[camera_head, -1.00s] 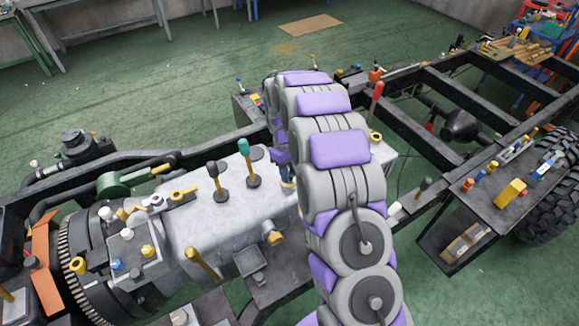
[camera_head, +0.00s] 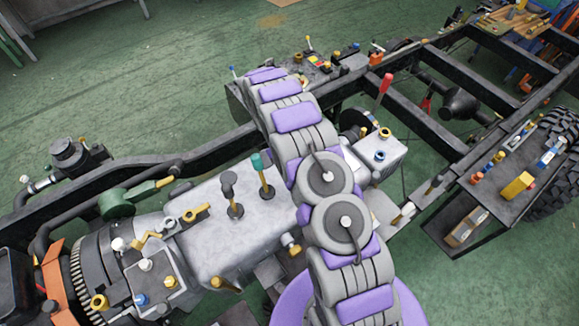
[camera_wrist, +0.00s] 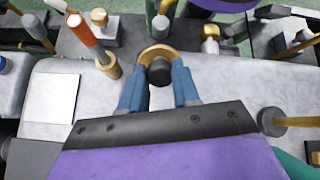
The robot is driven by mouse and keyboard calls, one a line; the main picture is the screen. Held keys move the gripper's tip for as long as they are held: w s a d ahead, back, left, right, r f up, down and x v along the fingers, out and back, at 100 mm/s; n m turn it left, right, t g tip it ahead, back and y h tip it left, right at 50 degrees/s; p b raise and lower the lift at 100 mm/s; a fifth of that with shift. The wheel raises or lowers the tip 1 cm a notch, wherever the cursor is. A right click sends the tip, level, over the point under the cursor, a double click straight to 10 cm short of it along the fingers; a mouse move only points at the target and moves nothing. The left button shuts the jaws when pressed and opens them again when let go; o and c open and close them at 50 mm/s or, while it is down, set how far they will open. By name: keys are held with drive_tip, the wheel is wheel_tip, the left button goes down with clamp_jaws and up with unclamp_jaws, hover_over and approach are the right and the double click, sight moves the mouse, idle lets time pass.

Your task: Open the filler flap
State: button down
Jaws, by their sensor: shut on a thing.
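My gripper (camera_wrist: 158,78) has two blue fingers and shows in the wrist view. Its fingertips close on a brass-coloured curved piece (camera_wrist: 157,48) with a dark round knob (camera_wrist: 159,70) between the fingers. This piece stands over a pale grey metal surface. I cannot tell for sure whether it is the filler flap's handle, and no flap clearly shows raised. In the head view my gripper is hidden behind my arm.
A red lever (camera_head: 385,86) stands right of my arm. Levers with dark and green knobs (camera_head: 257,161) rise from the grey gearbox housing (camera_head: 225,225). An orange-red handle (camera_wrist: 82,30) stands left of my fingers. Black frame rails (camera_head: 425,127) extend right; green floor lies behind.

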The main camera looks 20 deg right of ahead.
drive_tip(key=shift+w+a+f+g, duration=0.15)
drive_tip(key=shift+w+f+g, duration=0.05)
drive_tip(key=shift+g, duration=0.1)
idle(0.4)
drive_tip(key=c, duration=0.9)
unclamp_jaws()
drive_tip(key=shift+o, duration=0.4)
drive_tip(key=s+r, duration=0.2)
drive_tip(key=s, duration=0.6)
drive_tip(key=s+a+r+p, duration=0.1)
drive_tip(key=s+r, duration=0.2)
drive_tip(key=s, duration=0.4)
drive_tip(key=shift+s+a, duration=0.25)
drive_tip(key=shift+s, duration=0.15)
